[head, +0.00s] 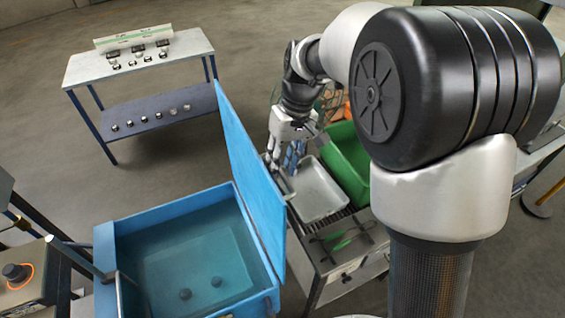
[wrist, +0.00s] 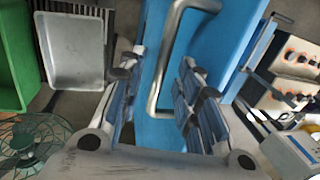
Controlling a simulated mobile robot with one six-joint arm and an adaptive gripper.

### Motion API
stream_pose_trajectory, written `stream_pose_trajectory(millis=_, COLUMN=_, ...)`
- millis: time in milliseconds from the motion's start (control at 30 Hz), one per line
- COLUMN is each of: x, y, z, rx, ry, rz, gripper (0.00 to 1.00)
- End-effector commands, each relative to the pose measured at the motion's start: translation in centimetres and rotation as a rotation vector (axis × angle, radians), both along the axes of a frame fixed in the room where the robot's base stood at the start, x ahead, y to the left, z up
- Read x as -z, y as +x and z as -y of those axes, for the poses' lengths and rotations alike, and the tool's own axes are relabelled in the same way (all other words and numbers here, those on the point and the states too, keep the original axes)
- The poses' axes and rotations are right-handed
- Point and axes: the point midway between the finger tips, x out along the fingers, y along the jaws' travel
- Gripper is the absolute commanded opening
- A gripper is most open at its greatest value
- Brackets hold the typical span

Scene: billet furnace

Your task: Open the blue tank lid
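The blue tank (head: 105,255) is at the lower left of the head view, with liquid and two small dark round things inside. Its blue lid (head: 250,175) stands raised, close to upright, along the tank's right side. My gripper (head: 284,162) is to the right of the lid. In the wrist view, my gripper (wrist: 163,80) is open, its two fingers apart on either side of a metal bar handle (wrist: 164,62). Behind the handle is the blue surface of the lid (wrist: 205,50). I cannot tell whether the fingers touch the handle.
A grey tray (head: 318,192) and a green bin (head: 347,160) sit on a bench right of the lid. A table (head: 140,62) with small parts stands at the back left. A control box (head: 20,275) is at lower left. Open floor lies between the table and tank.

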Motion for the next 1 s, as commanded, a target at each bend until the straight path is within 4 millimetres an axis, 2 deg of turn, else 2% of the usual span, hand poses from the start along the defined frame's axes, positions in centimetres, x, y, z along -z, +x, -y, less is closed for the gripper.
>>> stream_pose_trajectory(millis=200, x=0.02, y=-0.01, z=-0.01, rx=0.0, ry=0.0, rz=0.0, gripper=0.31)
stream_pose_trajectory(millis=667, x=-0.01, y=0.0, z=0.0, rx=0.0, ry=0.0, rz=0.0, gripper=0.01)
stream_pose_trajectory(millis=1000, x=-0.02, y=0.0, z=0.0, rx=0.0, ry=0.0, rz=0.0, gripper=0.0)
